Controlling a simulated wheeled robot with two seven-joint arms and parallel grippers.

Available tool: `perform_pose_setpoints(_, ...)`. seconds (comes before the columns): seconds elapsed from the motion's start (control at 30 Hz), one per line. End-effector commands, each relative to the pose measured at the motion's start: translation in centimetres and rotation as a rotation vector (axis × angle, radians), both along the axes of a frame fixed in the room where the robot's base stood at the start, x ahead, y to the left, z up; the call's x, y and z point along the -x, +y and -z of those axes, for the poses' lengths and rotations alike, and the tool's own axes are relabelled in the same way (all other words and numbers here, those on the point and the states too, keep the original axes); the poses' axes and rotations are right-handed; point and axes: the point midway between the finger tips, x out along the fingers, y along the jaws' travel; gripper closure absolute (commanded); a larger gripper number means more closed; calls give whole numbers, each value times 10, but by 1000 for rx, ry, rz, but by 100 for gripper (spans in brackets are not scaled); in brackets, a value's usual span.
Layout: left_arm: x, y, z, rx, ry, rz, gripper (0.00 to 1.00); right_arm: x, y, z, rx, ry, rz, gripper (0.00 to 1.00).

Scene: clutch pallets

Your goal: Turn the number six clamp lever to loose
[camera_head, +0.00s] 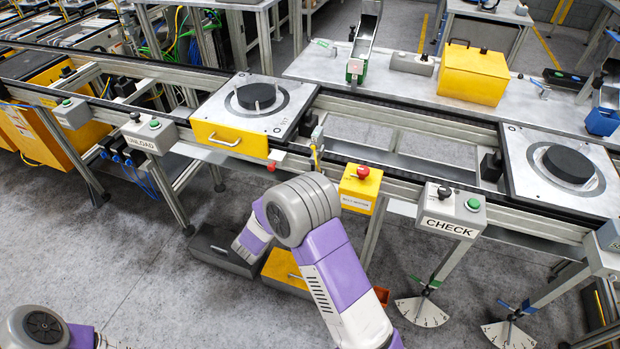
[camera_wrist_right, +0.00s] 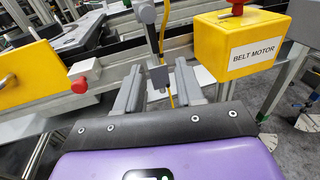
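No lever with a readable number six shows. Two fan-shaped white dial plates, one below the CHECK box (camera_head: 421,311) and one further right (camera_head: 508,335), stand low by the line; their levers have green and blue handles, and their marks are too small to read. My right gripper (camera_wrist_right: 158,92) shows in the wrist view with its two grey fingers apart and nothing clearly held. A grey post with a small block (camera_wrist_right: 158,75) and a yellow cable appears between and beyond the fingers. My left gripper is out of frame.
The yellow BELT MOTOR box (camera_head: 360,189) with a red knob is close to the right of my right gripper. The grey CHECK box (camera_head: 450,213) is further right. Pallets with black discs sit on the line, left (camera_head: 256,104) and right (camera_head: 562,170).

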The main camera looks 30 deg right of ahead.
Motion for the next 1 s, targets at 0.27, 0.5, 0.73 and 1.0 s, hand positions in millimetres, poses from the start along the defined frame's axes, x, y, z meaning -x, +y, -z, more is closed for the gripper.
perform_pose_setpoints(0.27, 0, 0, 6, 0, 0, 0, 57, -19, -24, -10, 40, -28, -13, 63)
perform_pose_setpoints(0.5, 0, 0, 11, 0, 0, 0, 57, -36, -54, -10, 37, -25, -15, 63)
perform_pose_setpoints(0.73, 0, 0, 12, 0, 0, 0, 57, -42, -63, -10, 37, -24, -16, 63)
perform_pose_setpoints(1.0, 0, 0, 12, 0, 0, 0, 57, -42, -63, -10, 36, -24, -17, 75)
